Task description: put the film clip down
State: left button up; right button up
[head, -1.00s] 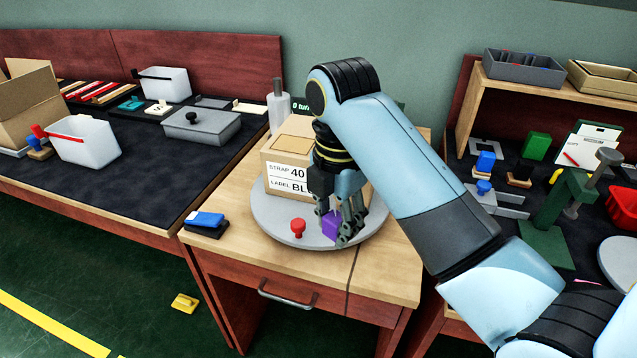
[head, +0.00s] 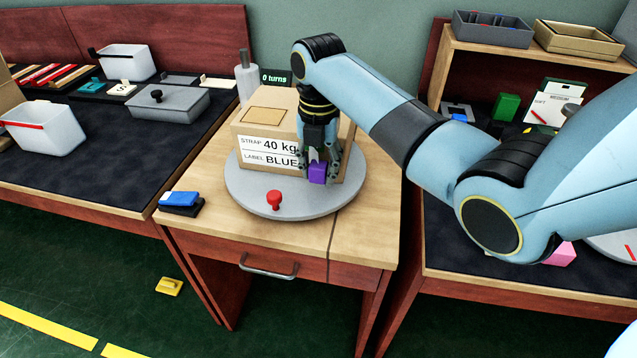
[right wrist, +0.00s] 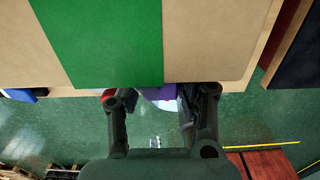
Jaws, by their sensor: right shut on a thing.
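The film clip appears to be the small purple piece (head: 317,173) at the lower right of the carton's labelled front. My right gripper (head: 319,165) points down there, its fingers shut on the purple piece. In the right wrist view the purple piece (right wrist: 168,92) shows partly between the fingertips (right wrist: 160,95), below a green band on the tan carton. The carton (head: 262,127) stands on a round grey turntable (head: 245,197); its label reads "STRAP 40 kg" and "LABEL BLUE". I cannot tell whether the purple piece touches the carton or turntable. My left gripper is not in view.
A red knob (head: 274,198) stands at the turntable's front. A blue-and-black block (head: 180,203) lies on the table's left corner. A pale bottle (head: 247,80) and a "0 turns" display (head: 276,77) stand behind. The wooden tabletop right of the turntable (head: 375,215) is clear.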

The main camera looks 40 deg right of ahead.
aim_at(319, 183)
jog(key=shift+f, duration=1.95)
jog(key=o, duration=1.1)
jog(key=shift+f, duration=0.1)
jog(key=shift+c, duration=0.2)
notch_tip(319, 183, up, 12)
jog(key=shift+r+p, duration=0.15)
jog(key=shift+p, duration=0.3)
